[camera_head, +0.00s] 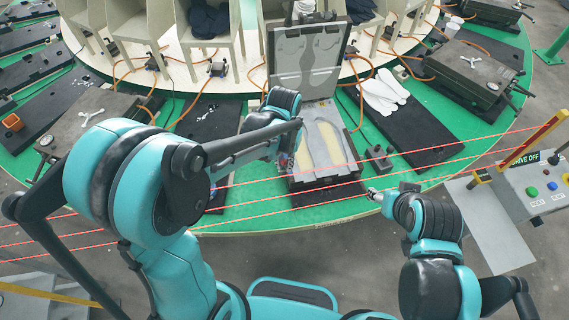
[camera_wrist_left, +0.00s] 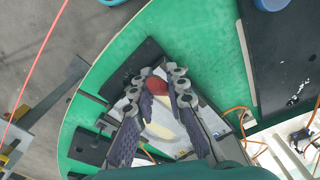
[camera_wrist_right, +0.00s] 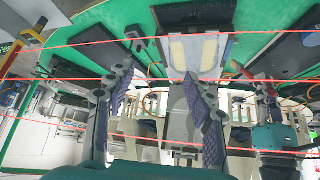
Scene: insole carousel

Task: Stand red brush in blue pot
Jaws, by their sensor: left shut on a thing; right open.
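My left gripper (camera_wrist_left: 154,86) is shut on the red brush (camera_wrist_left: 155,85). Its rounded red end shows between the fingers in the left wrist view; the rest is hard to make out. In the head view this gripper (camera_head: 287,160) is at the left side of the open mould, with the brush mostly hidden. The blue pot (camera_wrist_left: 270,3) is cut off at the top edge of the left wrist view, apart from the gripper. I cannot make it out in the head view. My right gripper (camera_head: 376,195) is open and empty in front of the green table; it also shows in the right wrist view (camera_wrist_right: 157,78).
The open mould (camera_head: 350,185) stands at the green carousel's (camera_head: 270,222) near edge. A black mat (camera_head: 415,140) with white insoles (camera_head: 382,92) lies to its right. Red beams cross before the table. A control box (camera_head: 535,190) stands at the right.

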